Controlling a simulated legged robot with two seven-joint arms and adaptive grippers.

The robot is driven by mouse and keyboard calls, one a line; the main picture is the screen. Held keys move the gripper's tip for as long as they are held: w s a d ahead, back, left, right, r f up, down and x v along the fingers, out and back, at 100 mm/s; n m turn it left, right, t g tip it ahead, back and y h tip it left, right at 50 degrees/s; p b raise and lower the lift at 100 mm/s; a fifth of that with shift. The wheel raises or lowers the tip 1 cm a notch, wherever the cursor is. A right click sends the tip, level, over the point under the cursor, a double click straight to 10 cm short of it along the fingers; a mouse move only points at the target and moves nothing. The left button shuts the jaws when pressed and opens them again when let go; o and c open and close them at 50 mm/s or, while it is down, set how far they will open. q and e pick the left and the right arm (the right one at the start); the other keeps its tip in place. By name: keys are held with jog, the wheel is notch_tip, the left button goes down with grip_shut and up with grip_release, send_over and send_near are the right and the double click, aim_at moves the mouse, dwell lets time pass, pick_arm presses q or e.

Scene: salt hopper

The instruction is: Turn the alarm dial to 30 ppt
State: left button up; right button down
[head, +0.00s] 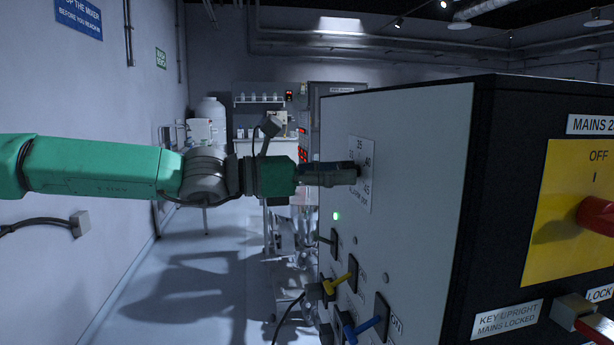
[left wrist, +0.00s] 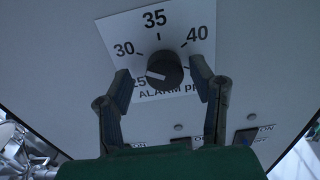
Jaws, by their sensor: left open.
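The alarm dial is a round black knob (left wrist: 166,68) on a white scale plate (left wrist: 178,22) marked 25, 30, 35 and 40, with "ALARM PPT" partly covered below. Its white pointer line points to the lower left, close to 25. My left gripper (left wrist: 160,82) is open, with one fingertip on each side of the knob and small gaps showing; contact is hard to tell. In the head view my left gripper (head: 346,174) reaches sideways to the scale plate (head: 359,147) on the grey panel and hides most of the knob. My right gripper is not in view.
Below the plate are a lit green lamp (head: 336,216), a yellow-handled switch (head: 346,278) and a blue-handled switch (head: 366,326). The cabinet's near side has a red mains switch (head: 597,215) on a yellow plate. Open floor (head: 180,290) lies left of the cabinet.

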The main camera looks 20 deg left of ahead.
pick_arm(q)
jog(key=v, duration=1.1)
jog(key=shift+s+a, duration=0.2)
jog(key=shift+d, duration=0.25)
jog(key=shift+a, duration=0.15)
